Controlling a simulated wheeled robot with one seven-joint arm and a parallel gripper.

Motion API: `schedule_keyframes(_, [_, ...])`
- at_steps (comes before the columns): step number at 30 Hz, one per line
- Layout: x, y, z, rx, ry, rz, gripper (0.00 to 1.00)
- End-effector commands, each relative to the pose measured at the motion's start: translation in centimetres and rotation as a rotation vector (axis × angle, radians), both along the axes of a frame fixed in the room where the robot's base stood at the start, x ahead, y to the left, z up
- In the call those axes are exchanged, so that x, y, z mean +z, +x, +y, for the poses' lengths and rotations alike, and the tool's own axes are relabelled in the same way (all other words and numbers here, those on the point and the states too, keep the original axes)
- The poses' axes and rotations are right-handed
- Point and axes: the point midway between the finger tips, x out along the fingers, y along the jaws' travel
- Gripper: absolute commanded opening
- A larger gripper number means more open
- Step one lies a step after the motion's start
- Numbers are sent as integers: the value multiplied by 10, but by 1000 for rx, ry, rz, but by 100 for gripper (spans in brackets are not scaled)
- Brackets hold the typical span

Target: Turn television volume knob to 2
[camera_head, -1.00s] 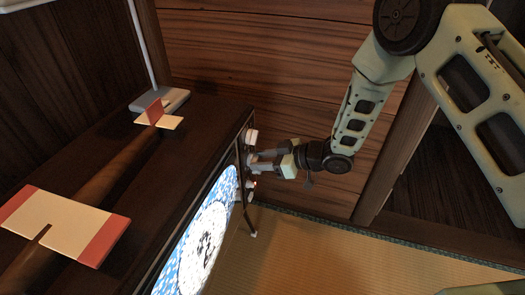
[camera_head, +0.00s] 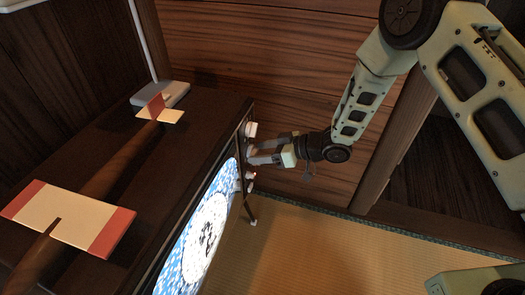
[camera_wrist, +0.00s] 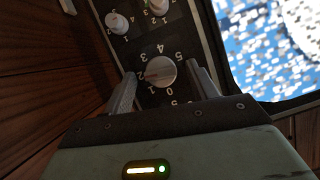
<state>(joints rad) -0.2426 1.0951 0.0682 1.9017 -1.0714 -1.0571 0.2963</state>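The television (camera_head: 190,150) is a dark cabinet with a lit blue and white screen (camera_head: 205,235) at its front. Its knobs sit at the far end of that front. In the wrist view a white round knob (camera_wrist: 161,71) is ringed by numbers from 0 to 5. A faint mark on it seems to point left, near the 2. My gripper (camera_head: 256,152) is at the knob panel, with one finger on each side of this knob. In the wrist view my gripper (camera_wrist: 161,78) shows small gaps between fingers and knob, so it looks open.
Two smaller white knobs (camera_wrist: 117,23) (camera_wrist: 157,6) sit farther along the panel. A wooden wall (camera_head: 290,60) is close behind my gripper. The tatami floor (camera_head: 330,255) is clear.

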Motion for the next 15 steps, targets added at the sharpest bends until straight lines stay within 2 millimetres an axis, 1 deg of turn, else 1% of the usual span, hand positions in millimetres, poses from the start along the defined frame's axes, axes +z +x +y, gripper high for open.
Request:
schedule_keyframes(8, [2,0,-2,-1,0,-2,58])
schedule_keyframes(11, [6,-2,-10,-2,1,-1,58])
schedule_keyframes(15, [17,-8,-33,-4,0,-1,58])
